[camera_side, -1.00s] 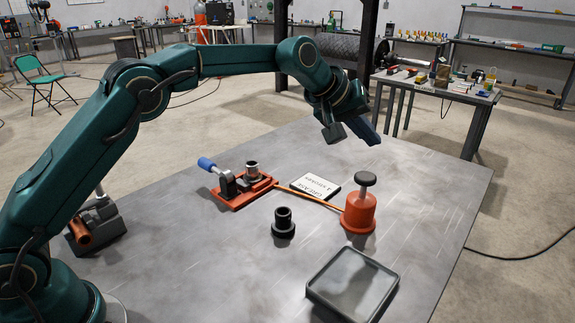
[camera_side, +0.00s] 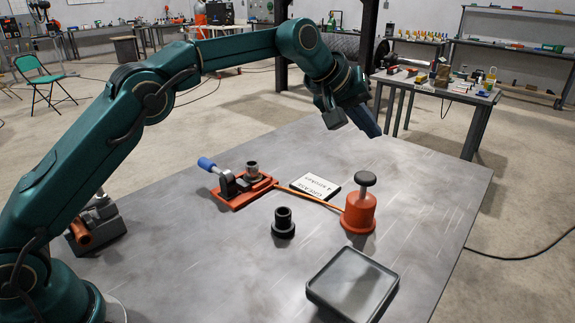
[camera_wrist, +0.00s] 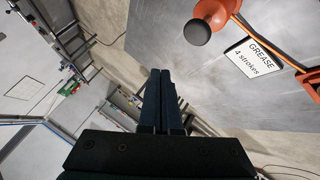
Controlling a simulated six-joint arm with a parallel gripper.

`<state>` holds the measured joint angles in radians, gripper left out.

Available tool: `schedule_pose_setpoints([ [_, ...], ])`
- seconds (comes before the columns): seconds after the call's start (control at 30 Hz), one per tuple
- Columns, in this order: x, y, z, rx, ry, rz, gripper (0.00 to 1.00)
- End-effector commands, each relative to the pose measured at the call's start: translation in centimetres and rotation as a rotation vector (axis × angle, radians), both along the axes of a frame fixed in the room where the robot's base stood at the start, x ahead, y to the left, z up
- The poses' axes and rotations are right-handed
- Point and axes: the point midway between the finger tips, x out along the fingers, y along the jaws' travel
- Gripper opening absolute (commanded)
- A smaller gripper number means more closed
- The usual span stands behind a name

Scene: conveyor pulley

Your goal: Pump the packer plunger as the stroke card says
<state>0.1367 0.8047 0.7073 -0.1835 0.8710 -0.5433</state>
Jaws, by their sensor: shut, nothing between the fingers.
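The packer (camera_side: 358,212) is an orange pot on the right of the steel table, with a dark round-headed plunger (camera_side: 365,180) standing up from its top. The plunger head also shows in the wrist view (camera_wrist: 198,32). The white stroke card (camera_side: 315,186) lies flat on the table behind the packer; in the wrist view (camera_wrist: 254,58) it reads "GREASE 4 strokes". My gripper (camera_side: 372,130) is up in the air above and behind the packer, apart from the plunger. In the wrist view its two fingers (camera_wrist: 161,75) are together, with nothing between them.
An orange hose (camera_side: 305,197) runs from the packer to an orange fixture (camera_side: 240,192) with a blue-handled clamp and a metal cylinder. A black flanged part (camera_side: 284,224) stands in front. A grey tray (camera_side: 352,284) lies at the front right. The space above the packer is clear.

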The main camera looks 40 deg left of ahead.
Motion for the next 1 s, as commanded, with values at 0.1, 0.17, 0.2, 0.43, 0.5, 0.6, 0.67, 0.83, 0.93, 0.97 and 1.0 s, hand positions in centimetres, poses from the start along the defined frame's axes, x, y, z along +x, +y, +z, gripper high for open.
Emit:
schedule_pose_setpoints([
  [0.1, 0.1, 0.0, 1.1, 0.003, -0.009, 0.000, 0.00],
  [0.17, 0.1, 0.1, 1.5, 0.004, -0.012, 0.002, 0.00],
  [0.2, 0.2, 0.1, 1.7, 0.004, -0.015, 0.002, 0.00],
  [0.43, 0.4, 0.1, 2.0, 0.006, -0.027, 0.001, 0.00],
  [0.5, 0.4, 0.1, 2.0, 0.006, -0.027, 0.001, 0.00],
  [0.6, 0.4, 0.1, 2.0, 0.006, -0.027, 0.001, 0.00],
  [0.67, 0.4, 0.1, 2.0, 0.006, -0.027, 0.001, 0.00],
  [0.83, 0.4, 0.0, 1.6, 0.007, -0.025, 0.000, 0.00],
  [0.93, 0.5, 0.0, 1.0, 0.006, -0.024, 0.000, 0.00],
  [0.97, 0.5, 0.0, 0.8, 0.006, -0.023, -0.001, 0.00],
  [1.0, 0.5, 0.0, 0.6, 0.006, -0.023, -0.001, 0.00],
])
